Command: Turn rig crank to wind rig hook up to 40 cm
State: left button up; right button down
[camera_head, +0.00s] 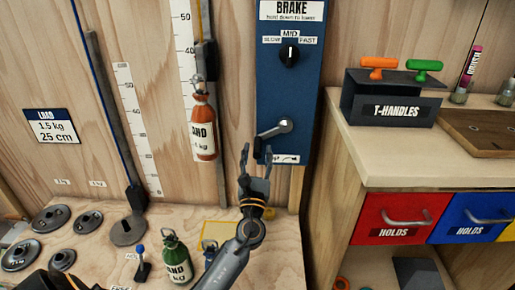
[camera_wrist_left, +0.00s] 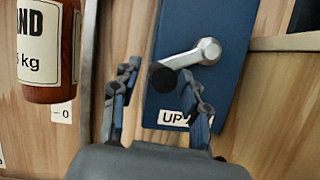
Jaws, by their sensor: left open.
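The rig crank (camera_head: 276,129) is a silver lever with a black knob, low on a blue panel; it also shows in the left wrist view (camera_wrist_left: 192,55). My left gripper (camera_head: 256,160) is open and empty just below the crank. In the left wrist view its fingertips (camera_wrist_left: 160,80) lie on either side of the black knob (camera_wrist_left: 163,77); I cannot tell how deep the knob sits between them. The rig hook (camera_head: 198,83) carries an orange-brown sand bottle (camera_head: 204,130) hanging beside a white scale (camera_head: 185,55). The bottle's base is near the scale's 0 mark.
The blue panel (camera_head: 287,85) has a speed knob (camera_head: 289,54) set at MID and a brake label. A green sand bottle (camera_head: 176,258) and dark weight discs (camera_head: 52,219) stand on the lower bench. A cabinet with T-handles (camera_head: 395,105) is at right.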

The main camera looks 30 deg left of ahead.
aim_at(255, 145)
pick_arm(q)
jog(key=shift+x, duration=0.95)
jog(key=shift+c, duration=0.2)
grip_shut()
jog(key=shift+r, duration=0.1)
pick_arm(e)
jog(key=shift+s, duration=0.1)
pick_arm(q)
jog(key=m+p, duration=0.1)
jog(key=r+p, duration=0.1)
jog(key=shift+s+a+r+m+h+p, duration=0.1)
jog(key=shift+a+m+h+p, duration=0.05)
jog(key=shift+m+h+p, duration=0.2)
jog(key=shift+r+m+t+p, duration=0.2)
jog(key=shift+m+t+p, duration=0.1)
jog(key=shift+m, duration=0.05)
jog(key=shift+a+h, duration=0.15)
jog(key=shift+h, duration=0.2)
pick_arm(e)
jog(key=s+d+g+h, duration=0.1)
jog(key=s+d+g, duration=0.1)
jog(key=s, duration=0.4)
jog(key=shift+s+g, duration=0.3)
jog(key=shift+g, duration=0.6)
